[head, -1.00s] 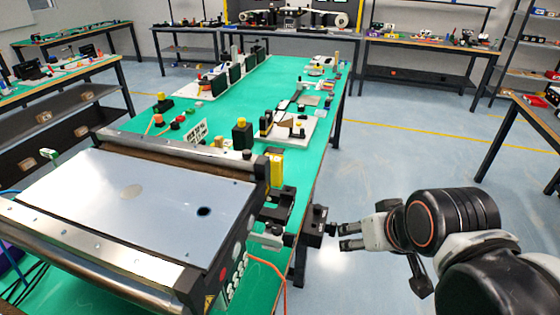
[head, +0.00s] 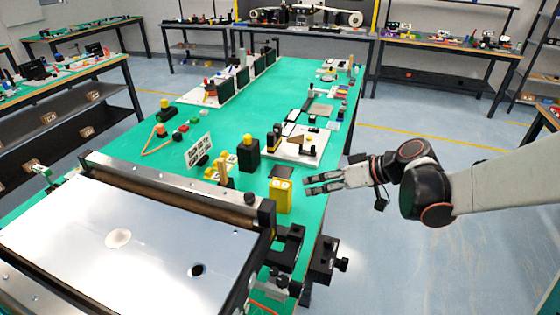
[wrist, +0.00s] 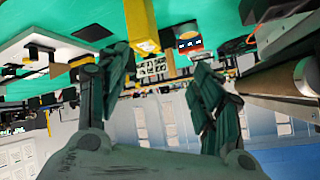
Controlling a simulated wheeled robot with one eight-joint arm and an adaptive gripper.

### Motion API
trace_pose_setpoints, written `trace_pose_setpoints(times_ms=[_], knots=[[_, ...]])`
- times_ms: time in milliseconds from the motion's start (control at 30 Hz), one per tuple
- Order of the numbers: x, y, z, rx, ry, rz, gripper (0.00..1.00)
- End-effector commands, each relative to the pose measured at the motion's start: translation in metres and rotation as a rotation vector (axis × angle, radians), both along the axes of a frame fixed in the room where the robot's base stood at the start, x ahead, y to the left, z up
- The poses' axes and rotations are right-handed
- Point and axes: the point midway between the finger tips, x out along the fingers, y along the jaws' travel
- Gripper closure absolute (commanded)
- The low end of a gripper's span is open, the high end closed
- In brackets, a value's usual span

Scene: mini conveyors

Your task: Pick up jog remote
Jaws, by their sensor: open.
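A yellow upright box (head: 281,196) with small round marks on its top stands near the right table edge, behind the roller machine. It looks like the jog remote, but I cannot be sure. My gripper (head: 306,184) is just right of it in the head view, pointing left at it, open and empty, with a small apparent gap. In the wrist view my gripper (wrist: 158,62) has its two dark fingers spread. A yellow box (wrist: 141,24) shows beyond and between them, reaching down from the top of the picture.
The flat-topped roller machine (head: 130,238) fills the near left, with black brackets (head: 322,260) at its right corner. A black box with a yellow top (head: 248,153) and a white board with parts (head: 305,153) stand behind the yellow box. Floor to the right is clear.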

Motion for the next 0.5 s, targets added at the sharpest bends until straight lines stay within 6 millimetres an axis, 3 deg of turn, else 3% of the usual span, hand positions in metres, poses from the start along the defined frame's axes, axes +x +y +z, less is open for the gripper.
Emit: trace_pose_setpoints(times_ms=[200,500], knots=[[0.036,-0.001,-0.022,0.125,-0.152,0.125,0.40],[0.057,-0.011,-0.059,0.284,-0.428,0.259,0.40]])
